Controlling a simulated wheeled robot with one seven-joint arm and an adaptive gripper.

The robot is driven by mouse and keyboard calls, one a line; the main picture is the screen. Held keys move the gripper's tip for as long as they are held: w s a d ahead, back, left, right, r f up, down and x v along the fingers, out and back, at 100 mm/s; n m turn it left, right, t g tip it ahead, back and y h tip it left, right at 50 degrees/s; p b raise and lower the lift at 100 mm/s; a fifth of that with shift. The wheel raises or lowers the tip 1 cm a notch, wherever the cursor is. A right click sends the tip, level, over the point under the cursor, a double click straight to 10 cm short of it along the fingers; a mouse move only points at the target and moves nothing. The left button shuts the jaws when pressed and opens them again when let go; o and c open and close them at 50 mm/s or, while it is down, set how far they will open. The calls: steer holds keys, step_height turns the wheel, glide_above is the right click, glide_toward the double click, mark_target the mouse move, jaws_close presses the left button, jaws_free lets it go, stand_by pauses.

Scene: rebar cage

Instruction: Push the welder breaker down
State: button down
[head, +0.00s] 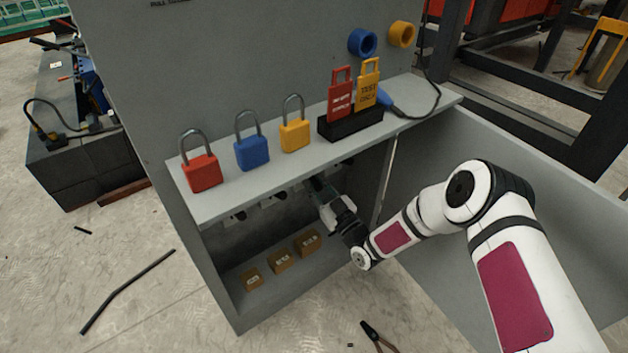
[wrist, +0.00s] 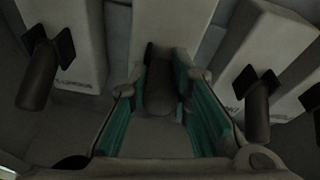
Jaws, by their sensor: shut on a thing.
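In the wrist view three pale breakers sit side by side, each with a dark handle in dark side brackets: a left breaker (wrist: 72,35), a middle breaker (wrist: 160,20) and a right breaker (wrist: 262,45). My gripper (wrist: 160,72) has its green-lined fingers on both sides of the middle handle (wrist: 161,95) and is shut on it. The labels are too dark to read, so I cannot tell which is the welder breaker. In the head view my gripper (head: 319,187) reaches under the grey shelf, which hides most of the breakers.
On the shelf (head: 225,195) stand red, blue and yellow padlocks and a black holder (head: 350,124) with red and yellow tags. Several small brown boxes (head: 280,261) sit on the cabinet floor. The cabinet side panel (head: 420,165) is close to my arm.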

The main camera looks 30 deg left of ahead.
steer(key=shift+a+f+t+y, duration=0.1)
steer(key=shift+f+t+y, duration=0.25)
steer(key=shift+y, duration=0.45)
steer(key=shift+r, duration=0.1)
steer(key=c, duration=1.4)
jaws_free()
steer(key=shift+c, duration=0.2)
steer(key=v, duration=1.2)
